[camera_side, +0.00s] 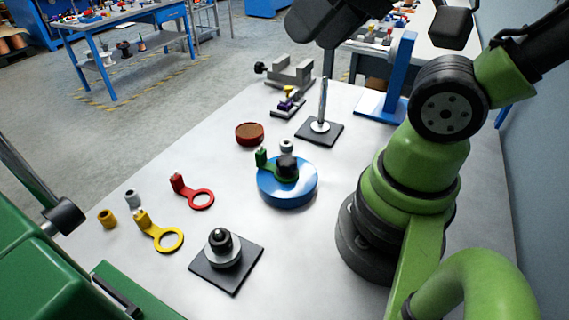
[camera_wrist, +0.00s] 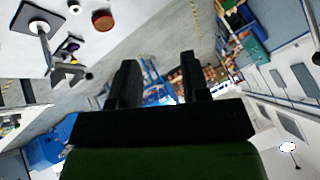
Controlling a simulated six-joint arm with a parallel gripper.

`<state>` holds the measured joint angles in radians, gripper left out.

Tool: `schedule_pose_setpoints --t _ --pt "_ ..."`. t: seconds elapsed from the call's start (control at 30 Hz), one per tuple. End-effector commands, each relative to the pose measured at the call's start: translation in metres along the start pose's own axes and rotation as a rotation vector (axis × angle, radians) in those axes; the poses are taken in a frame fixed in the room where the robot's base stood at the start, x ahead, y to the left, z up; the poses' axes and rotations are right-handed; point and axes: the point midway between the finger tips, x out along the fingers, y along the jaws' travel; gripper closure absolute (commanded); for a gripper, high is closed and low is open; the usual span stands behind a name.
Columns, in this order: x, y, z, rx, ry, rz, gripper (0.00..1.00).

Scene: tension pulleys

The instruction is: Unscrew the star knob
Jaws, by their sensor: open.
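A black knob (camera_side: 287,165) sits on top of the round blue base (camera_side: 290,190), on the ring of a green arm piece (camera_side: 262,158). Another black knob (camera_side: 220,238) stands upright on a grey collar over a square black plate (camera_side: 228,272). I cannot tell from their shape which of the two is the star knob. My gripper (camera_wrist: 158,68) is open and empty in the wrist view, with its two black fingers apart. It is raised well away from both knobs. In the side view black parts of my arm show at the top edge, and the fingertips cannot be made out.
A red ring piece (camera_side: 202,199), a yellow ring piece (camera_side: 168,240) and small cylinders lie to the left. A red-brown round (camera_side: 250,134), a plate with an upright rod (camera_side: 323,108), a grey vise (camera_side: 289,71) and a blue stand (camera_side: 400,75) are farther back.

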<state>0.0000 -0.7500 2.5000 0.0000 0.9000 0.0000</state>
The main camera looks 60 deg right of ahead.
Motion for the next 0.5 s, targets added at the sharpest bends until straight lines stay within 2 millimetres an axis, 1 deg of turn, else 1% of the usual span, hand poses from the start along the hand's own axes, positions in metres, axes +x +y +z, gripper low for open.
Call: schedule_pose_setpoints --t 0.2,0.27,0.3,0.33,0.43,0.5 --pt "0.000 0.000 0.000 0.000 0.000 0.000 0.57" --pt "0.000 0.000 0.000 -0.001 -0.001 0.001 0.44" --pt "0.002 0.001 -0.001 -0.006 -0.005 0.005 0.34" --pt "0.003 0.001 -0.002 -0.012 -0.011 0.012 0.31" --pt "0.015 0.006 -0.007 -0.059 -0.051 0.051 0.31" --pt "0.030 0.013 -0.012 -0.117 -0.100 0.092 0.31"
